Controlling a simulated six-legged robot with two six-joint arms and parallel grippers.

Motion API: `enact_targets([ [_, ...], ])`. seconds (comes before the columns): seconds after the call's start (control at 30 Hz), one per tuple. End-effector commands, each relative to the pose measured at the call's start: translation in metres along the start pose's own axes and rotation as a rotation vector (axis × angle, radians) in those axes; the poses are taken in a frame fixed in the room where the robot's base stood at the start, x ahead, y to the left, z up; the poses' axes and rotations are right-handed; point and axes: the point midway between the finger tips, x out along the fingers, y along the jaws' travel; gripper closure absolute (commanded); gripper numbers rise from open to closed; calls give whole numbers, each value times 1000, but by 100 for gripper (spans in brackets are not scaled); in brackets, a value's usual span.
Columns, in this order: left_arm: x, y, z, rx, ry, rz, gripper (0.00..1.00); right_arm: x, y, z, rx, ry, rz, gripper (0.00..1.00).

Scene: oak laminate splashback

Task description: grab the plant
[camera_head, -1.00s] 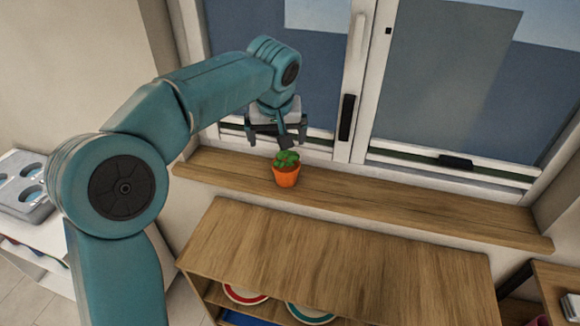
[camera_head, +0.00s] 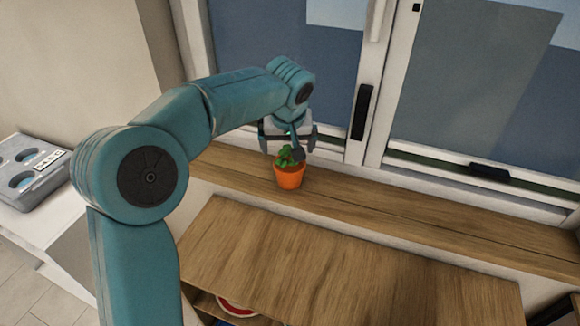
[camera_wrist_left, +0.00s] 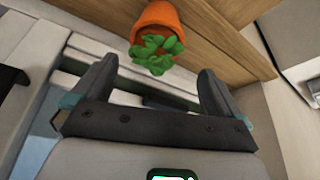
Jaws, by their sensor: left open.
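The plant is a small green succulent (camera_head: 286,157) in an orange pot (camera_head: 290,177), upright on the wooden window sill. My left gripper (camera_head: 292,150) is open and close to the plant, at the leaves' height in the head view, partly covering them. In the left wrist view the leaves (camera_wrist_left: 155,52) and the pot (camera_wrist_left: 156,16) lie ahead of the two spread fingers (camera_wrist_left: 152,78), roughly centred between their lines. The fingers do not hold the plant. My right gripper is not in view.
The wooden sill (camera_head: 420,225) is clear to the right of the plant. The window frame (camera_head: 372,95) with a dark handle (camera_head: 362,112) rises behind it. A wooden shelf unit (camera_head: 330,265) stands in front and below. A grey case (camera_head: 30,175) is at the left.

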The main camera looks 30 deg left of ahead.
Motion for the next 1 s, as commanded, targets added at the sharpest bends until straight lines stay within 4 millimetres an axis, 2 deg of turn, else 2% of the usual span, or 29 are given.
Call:
enact_targets([
  [0.1, 24, 0, 1, 1, -4, -1, 0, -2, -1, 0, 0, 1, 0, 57],
  [0.37, 47, 2, 0, 0, -2, -1, 0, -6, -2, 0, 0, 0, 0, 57],
  [0.6, 85, 5, 3, 1, -4, -1, 0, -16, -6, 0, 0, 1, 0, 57],
  [0.73, 95, 5, 2, 0, -1, 1, 0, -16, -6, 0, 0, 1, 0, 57],
  [0.93, 95, 5, 2, 0, -1, 1, 0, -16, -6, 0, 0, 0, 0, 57],
  [1.0, 95, 5, 2, 1, -1, 1, 23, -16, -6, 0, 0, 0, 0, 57],
])
